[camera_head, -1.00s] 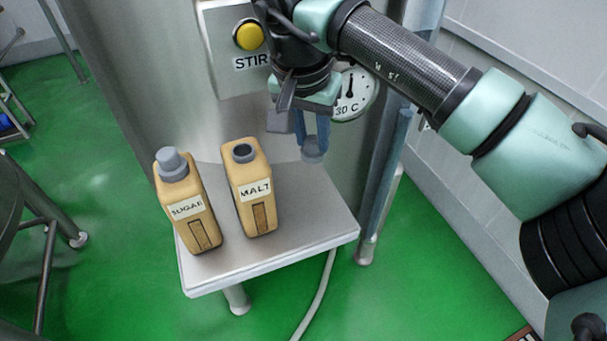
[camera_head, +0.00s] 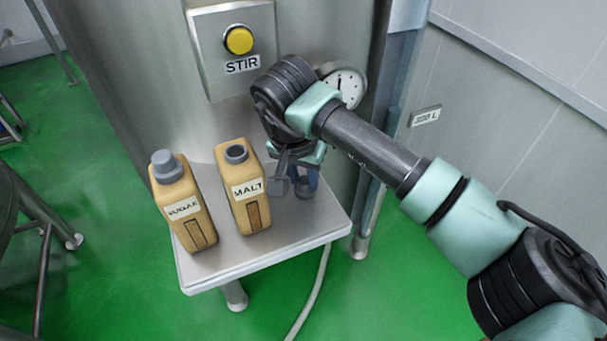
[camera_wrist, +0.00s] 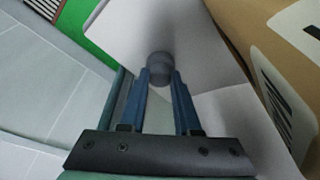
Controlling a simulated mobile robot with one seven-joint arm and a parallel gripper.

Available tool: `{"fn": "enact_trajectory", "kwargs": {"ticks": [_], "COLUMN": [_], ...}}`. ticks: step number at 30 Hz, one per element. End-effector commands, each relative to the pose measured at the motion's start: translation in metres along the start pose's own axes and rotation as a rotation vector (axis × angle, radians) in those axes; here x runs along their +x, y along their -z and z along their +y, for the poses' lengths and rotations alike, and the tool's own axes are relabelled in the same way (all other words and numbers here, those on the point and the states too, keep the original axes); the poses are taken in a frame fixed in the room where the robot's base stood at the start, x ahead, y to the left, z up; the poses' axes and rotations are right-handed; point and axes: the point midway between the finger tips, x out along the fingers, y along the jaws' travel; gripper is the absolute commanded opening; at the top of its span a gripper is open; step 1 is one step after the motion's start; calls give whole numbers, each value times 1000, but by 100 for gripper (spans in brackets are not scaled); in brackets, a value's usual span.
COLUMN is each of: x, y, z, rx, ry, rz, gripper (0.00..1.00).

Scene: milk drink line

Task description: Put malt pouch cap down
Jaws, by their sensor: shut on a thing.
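The grey malt pouch cap (camera_wrist: 160,68) is between my gripper's blue fingertips in the wrist view, and it also shows low over the shelf in the head view (camera_head: 304,190). My gripper (camera_wrist: 160,78) is shut on it; in the head view my gripper (camera_head: 306,184) is just right of the malt pouch. Whether the cap touches the shelf cannot be told. The tan malt pouch (camera_head: 246,205) stands upright with its grey spout open. The metal shelf (camera_head: 285,238) has bare room around the cap.
The sugar pouch (camera_head: 183,212), with a grey cap on, stands left of the malt pouch. The tank wall with the yellow STIR button (camera_head: 239,41) and a round dial (camera_head: 346,86) rises behind. The shelf's right and front edges are close.

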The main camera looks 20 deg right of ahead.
Motion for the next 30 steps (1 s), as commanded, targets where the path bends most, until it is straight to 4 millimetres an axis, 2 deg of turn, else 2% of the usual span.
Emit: {"fn": "enact_trajectory", "kwargs": {"ticks": [2, 3, 8, 20, 23, 30], "x": [4, 4, 2, -4, -18, -71], "y": [-1, -1, -1, 1, 1, 2], "z": [0, 0, 0, 0, 0, 0], "rx": [0, 0, 0, 0, 0, -1], "ry": [-1, -1, 0, 1, 0, 0], "rz": [0, 0, 0, 1, 4, 6], "gripper": [0, 33, 61, 61, 61, 61]}}
